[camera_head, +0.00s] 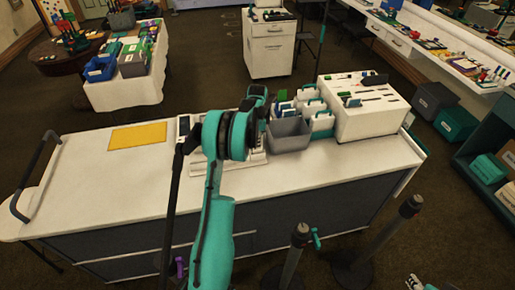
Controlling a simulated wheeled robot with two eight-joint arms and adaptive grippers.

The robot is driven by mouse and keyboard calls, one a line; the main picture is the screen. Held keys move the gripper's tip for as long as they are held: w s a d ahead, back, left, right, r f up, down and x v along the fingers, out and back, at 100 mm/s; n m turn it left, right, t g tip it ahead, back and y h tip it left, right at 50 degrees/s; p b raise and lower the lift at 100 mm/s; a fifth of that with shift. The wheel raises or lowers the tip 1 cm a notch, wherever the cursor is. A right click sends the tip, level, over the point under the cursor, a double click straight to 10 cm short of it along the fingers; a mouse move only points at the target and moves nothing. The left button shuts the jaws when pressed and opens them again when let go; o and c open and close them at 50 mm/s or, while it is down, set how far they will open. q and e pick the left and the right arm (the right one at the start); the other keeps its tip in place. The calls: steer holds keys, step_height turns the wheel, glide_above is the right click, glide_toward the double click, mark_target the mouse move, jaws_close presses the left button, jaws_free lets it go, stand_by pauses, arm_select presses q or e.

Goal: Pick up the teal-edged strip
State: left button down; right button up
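My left arm comes up through the middle, and its teal and black wrist covers part of the white counter (92,178). My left gripper (257,102) is at the far end, just left of the grey bin; its fingers are too small and hidden to tell open or shut. I cannot single out a teal-edged strip for sure. White pieces with teal edges (321,124) stand beside the grey bin (289,136). A white slotted box (366,115) with several thin dark and green pieces on top stands to their right.
A yellow mat (138,136) lies on the counter at left, with clear surface around it. A pale tray (253,160) lies partly behind my wrist. Dark posts (390,235) stand in front at right. A white cabinet (269,48) and a cluttered table (125,92) stand behind.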

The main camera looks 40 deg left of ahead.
arm_select(q)
steer(key=shift+r, duration=0.1)
stand_by(0.3)
step_height(320, 180, up, 10)
steer(key=shift+f+p, duration=0.1)
steer(key=shift+p, duration=0.65)
steer(key=shift+d, duration=0.1)
